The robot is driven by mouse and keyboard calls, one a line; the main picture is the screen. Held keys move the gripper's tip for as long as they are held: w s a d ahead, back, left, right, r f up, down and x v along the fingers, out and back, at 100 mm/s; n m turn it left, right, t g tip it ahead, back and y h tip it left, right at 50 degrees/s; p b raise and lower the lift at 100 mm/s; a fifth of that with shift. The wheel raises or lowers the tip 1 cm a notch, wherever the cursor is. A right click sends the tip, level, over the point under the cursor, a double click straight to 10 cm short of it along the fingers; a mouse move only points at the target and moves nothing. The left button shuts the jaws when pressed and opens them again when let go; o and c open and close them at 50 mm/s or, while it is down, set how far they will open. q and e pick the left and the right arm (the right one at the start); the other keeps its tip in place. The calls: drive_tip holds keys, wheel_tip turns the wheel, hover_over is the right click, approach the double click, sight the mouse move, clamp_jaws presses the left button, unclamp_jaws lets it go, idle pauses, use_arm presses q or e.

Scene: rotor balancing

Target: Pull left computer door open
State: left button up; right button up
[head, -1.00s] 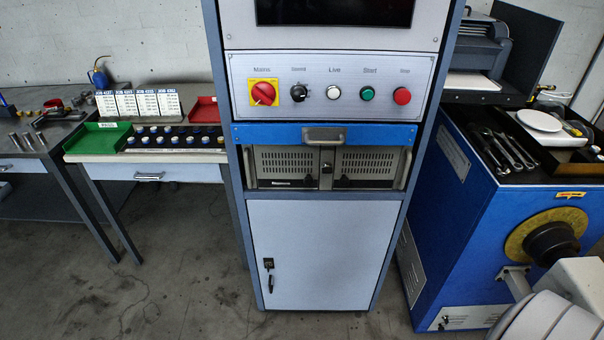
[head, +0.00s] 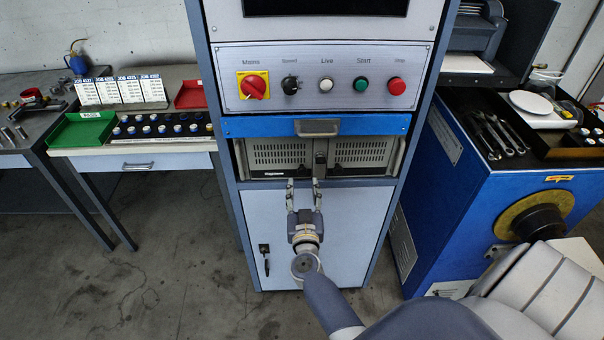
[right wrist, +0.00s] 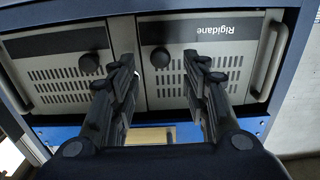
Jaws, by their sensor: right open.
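The computer is a grey rack unit in the cabinet's open bay. Its left door (head: 278,156) is vented and looks shut. In the right wrist view, which is upside down, this left door (right wrist: 222,88) is on the right, with a dark round knob (right wrist: 160,57) near the centre seam. My right gripper (head: 303,188) is open and empty, pointing up at the bay's lower edge in the head view. In the right wrist view its two fingers (right wrist: 160,68) stand apart, with that knob between them. Contact cannot be told. My left gripper is not in view.
The computer's right door (head: 364,153) is beside it, also shut. A blue drawer front (head: 260,126) with a handle is above, and a lower cabinet door (head: 345,240) is below. A blue machine (head: 480,215) stands close on the right.

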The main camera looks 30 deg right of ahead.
sight(302, 173)
drive_tip(key=x, duration=0.6)
drive_tip(key=shift+w, duration=0.15)
drive_tip(key=shift+c, duration=0.6)
clamp_jaws()
